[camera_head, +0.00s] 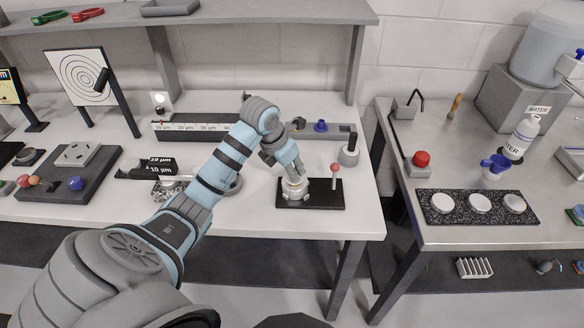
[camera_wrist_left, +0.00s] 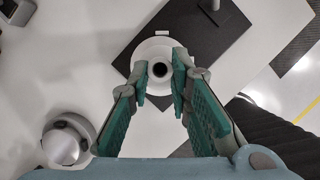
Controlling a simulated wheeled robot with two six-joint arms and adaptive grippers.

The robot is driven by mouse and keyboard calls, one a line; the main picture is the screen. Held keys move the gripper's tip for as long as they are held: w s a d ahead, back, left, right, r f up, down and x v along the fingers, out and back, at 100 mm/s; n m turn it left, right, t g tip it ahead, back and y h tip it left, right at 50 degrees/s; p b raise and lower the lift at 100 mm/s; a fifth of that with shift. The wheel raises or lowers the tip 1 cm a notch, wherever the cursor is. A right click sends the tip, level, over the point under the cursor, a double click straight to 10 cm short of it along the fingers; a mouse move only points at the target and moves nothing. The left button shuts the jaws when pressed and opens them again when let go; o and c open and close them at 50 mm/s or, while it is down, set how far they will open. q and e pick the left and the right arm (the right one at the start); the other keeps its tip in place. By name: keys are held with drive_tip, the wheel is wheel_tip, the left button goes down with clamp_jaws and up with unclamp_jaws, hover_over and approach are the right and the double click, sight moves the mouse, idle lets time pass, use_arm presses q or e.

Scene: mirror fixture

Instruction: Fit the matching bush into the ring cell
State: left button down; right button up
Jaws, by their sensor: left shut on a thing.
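In the head view my left gripper (camera_head: 295,180) points down over a black base plate (camera_head: 327,196) at the table's right part. It is shut on a pale round piece, whose lower part (camera_head: 296,194) shows below the fingertips. In the left wrist view the fingers of my left gripper (camera_wrist_left: 159,82) stand on either side of this pale round piece (camera_wrist_left: 158,52), which has a dark central hole. I cannot tell whether the piece is a bush or the ring cell, or whether it rests on the plate. A blue piece (camera_head: 320,126) sits on the grey rail behind. My right gripper is not in view.
A red-knobbed lever (camera_head: 335,169) rises from the base plate beside the gripper. A grey post (camera_head: 349,153) stands behind it. A long rail marked in µm (camera_head: 190,129) lies at the back. A dark tray (camera_head: 40,192) is at the left. The table's front right is clear.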

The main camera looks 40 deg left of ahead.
use_arm(q)
drive_tip(key=shift+f+b, duration=0.35)
drive_tip(key=shift+f, duration=0.2)
drive_tip(key=c, duration=1.4)
unclamp_jaws()
drive_tip(key=shift+r, duration=0.1)
drive_tip(key=v, duration=1.2)
drive_tip(key=shift+w, duration=0.1)
